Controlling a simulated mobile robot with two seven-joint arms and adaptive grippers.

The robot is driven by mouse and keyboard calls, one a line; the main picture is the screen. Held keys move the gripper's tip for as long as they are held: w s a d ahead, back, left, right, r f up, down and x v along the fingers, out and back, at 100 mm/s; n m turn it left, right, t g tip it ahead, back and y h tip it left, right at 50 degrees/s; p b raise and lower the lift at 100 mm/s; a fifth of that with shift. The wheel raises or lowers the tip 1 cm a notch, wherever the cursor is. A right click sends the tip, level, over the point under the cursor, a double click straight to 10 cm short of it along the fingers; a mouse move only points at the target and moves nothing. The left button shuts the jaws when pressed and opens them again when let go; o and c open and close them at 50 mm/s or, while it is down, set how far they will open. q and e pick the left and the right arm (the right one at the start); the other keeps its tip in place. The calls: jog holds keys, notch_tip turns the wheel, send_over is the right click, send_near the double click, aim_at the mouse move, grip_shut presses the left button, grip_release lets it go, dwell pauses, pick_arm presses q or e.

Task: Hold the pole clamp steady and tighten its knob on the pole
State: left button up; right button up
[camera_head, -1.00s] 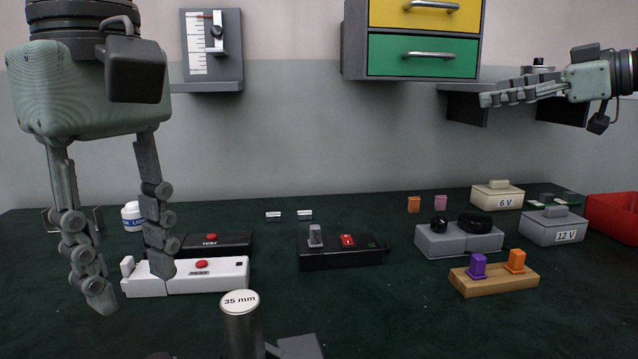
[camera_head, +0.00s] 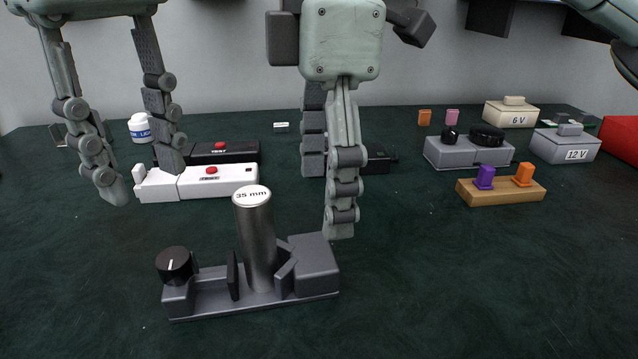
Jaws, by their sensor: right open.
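The pole (camera_head: 261,240) is a grey cylinder with a white top marked 35 mm, standing upright near the front. The grey pole clamp (camera_head: 250,301) sits around its base, with a jaw plate on the pole's left and a notched block on its right. The clamp's black knob (camera_head: 175,264) with a white line is at its left end. My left gripper (camera_head: 148,188) is open and empty, above the table behind and left of the knob. My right gripper (camera_head: 327,206) is open, above and behind the clamp's right end. Neither appears to touch the clamp.
A white test box (camera_head: 212,183) and a black test box (camera_head: 232,151) lie by my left gripper. A wooden block with purple and orange plugs (camera_head: 503,196), a grey knob box (camera_head: 468,152) and battery boxes (camera_head: 568,146) stand right. The front right table is clear.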

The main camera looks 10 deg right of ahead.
aim_at(319, 250)
jog(key=shift+s+a+f, duration=0.15)
jog(key=shift+s+a, duration=0.1)
jog(key=shift+f, duration=3.85)
jog(key=shift+c, duration=0.6)
jog(key=shift+c, duration=0.8)
jog(key=shift+c, duration=0.4)
jog(key=c, duration=1)
jog(key=shift+o, duration=0.2)
